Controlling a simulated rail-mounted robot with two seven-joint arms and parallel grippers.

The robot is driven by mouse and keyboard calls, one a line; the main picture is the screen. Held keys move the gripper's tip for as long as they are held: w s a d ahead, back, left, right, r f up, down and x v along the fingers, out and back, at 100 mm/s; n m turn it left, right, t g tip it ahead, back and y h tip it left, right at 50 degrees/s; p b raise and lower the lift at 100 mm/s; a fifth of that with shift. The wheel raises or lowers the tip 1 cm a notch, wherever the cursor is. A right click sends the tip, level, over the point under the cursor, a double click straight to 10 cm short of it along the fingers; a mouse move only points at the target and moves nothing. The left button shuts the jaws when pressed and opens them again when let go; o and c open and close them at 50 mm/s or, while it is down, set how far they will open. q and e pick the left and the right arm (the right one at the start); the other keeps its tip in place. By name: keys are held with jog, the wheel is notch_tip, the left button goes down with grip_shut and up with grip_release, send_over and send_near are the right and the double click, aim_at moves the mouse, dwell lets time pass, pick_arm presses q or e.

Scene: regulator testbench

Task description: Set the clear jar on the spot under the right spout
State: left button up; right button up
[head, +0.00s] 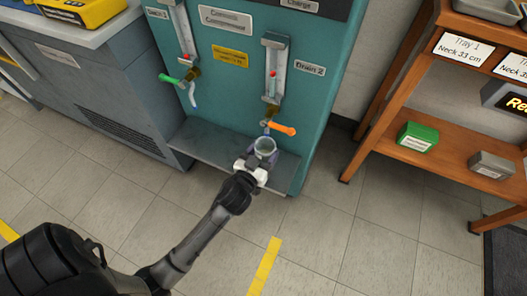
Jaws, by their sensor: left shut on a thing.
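The clear jar (265,147) is at the right part of the grey shelf (206,147) at the foot of the teal panel. It looks upright, with its open top just below the right spout (267,127), which has an orange handle (282,128). My left gripper (256,165) is shut on the jar from the front. The jar's lower part is hidden by the gripper, so I cannot tell whether its base touches the shelf. My right gripper does not show.
A left spout with a green handle (169,78) is on the same teal panel (232,90). A grey cabinet (120,85) stands at the left. A wooden rack (440,135) with a green box (416,137) stands at the right. The tiled floor in front is clear.

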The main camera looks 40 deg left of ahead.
pick_arm(q)
jog(key=o, duration=1.1)
jog(key=shift+f, duration=0.1)
jog(key=shift+s, duration=0.1)
jog(key=p+v, duration=0.1)
jog(key=v, duration=1.2)
jog(key=shift+s, duration=0.3)
